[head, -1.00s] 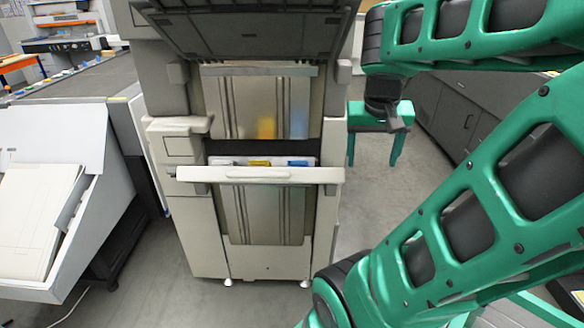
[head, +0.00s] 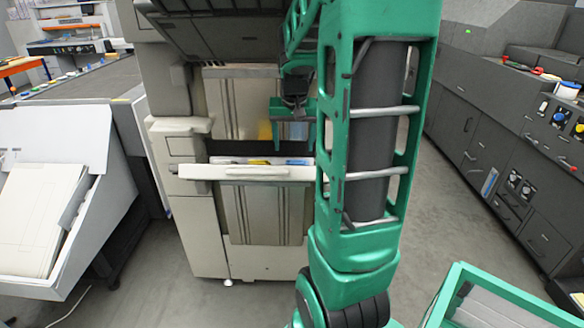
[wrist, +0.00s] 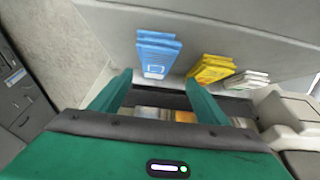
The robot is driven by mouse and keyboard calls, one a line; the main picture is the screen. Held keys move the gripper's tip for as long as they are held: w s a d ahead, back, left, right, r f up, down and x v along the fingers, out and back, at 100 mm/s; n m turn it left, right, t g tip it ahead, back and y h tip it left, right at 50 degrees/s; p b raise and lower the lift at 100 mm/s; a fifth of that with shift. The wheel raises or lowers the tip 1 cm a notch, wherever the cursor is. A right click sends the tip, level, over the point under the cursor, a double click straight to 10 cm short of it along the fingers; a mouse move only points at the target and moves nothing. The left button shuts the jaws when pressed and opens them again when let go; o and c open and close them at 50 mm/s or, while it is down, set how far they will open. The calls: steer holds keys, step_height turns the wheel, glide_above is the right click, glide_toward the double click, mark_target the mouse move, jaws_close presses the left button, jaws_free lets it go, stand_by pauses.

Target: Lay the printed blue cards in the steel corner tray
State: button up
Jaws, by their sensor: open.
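A thin stack of blue cards (head: 298,161) lies in the pulled-out drawer (head: 190,172) of the beige machine, at its right end. The blue stack also shows in the wrist view (wrist: 157,54), lying on a pale grey surface just beyond my fingertips. My gripper (head: 292,140) is open and empty, above and behind the drawer's right part. In the wrist view its two green fingers (wrist: 158,80) are spread, with the blue stack ahead and apart from them. I cannot make out the steel corner tray.
Yellow cards (wrist: 210,69) and white cards (wrist: 248,80) lie beside the blue ones. The machine's dark lid (head: 225,35) is raised above the drawer. A slanted white stand (head: 35,225) is at left. Dark cabinets (head: 480,130) line the right.

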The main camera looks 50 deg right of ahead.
steer(key=shift+x, duration=0.95)
steer(key=x, duration=0.4)
steer(key=shift+s+d+f, duration=0.2)
steer(key=shift+s+d, duration=0.15)
steer(key=shift+w+d+f, duration=0.1)
steer(key=shift+w+f, duration=0.05)
steer(key=shift+f, duration=0.35)
steer(key=shift+f, duration=0.25)
steer(key=c, duration=1.4)
steer(key=shift+r, duration=0.1)
